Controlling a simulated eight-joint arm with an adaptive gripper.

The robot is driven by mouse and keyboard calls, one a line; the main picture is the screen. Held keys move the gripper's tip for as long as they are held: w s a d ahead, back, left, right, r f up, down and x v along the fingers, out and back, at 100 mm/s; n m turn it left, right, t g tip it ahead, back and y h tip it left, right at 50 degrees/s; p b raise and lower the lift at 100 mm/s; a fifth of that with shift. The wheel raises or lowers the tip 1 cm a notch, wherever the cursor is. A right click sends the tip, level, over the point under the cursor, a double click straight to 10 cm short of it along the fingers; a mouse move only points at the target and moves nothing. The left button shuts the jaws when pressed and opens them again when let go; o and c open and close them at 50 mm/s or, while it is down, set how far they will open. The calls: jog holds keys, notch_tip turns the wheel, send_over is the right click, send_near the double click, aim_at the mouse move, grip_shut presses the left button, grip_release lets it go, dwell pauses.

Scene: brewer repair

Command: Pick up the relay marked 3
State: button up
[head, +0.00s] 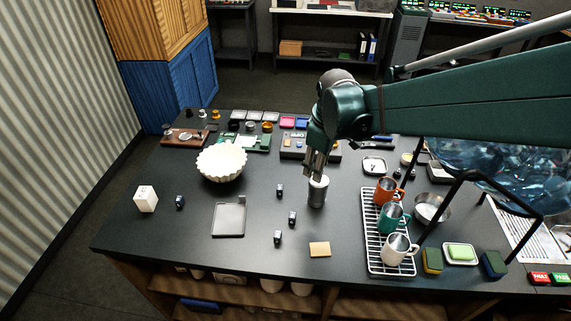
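Several small black blocks with pale marks, which look like relays, stand on the dark table: one (180,201) at the left, one (280,190) in the middle, one (292,217) lower down and one (278,237) nearest the front. Their marks are too small to read, so I cannot tell which is the relay marked 3. My gripper (315,175) points down at the middle of the table, right of these blocks. It is over or beside a pale metal cylinder (317,195). Its fingertips are too small to show whether they are open or shut.
A tan pad (320,249) lies at the front. A wire rack (375,252) with mugs is on the right. Boards and parts fill the back.

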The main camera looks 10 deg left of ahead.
jog(key=w+a+f+n+g+p, duration=0.1)
jog(key=w+a+f+n, duration=0.3)
jog(key=a, duration=0.3)
jog(key=n+g+p, duration=0.1)
jog(key=n, duration=0.1)
send_over(278, 187)
jog(key=shift+h, duration=0.3)
notch_tip(278, 187, down, 7)
jog(key=shift+f, duration=0.1)
jog(key=shift+f, duration=0.1)
jog(key=shift+f, duration=1.15)
jog(key=shift+f, duration=0.1)
jog(key=shift+f, duration=2.5)
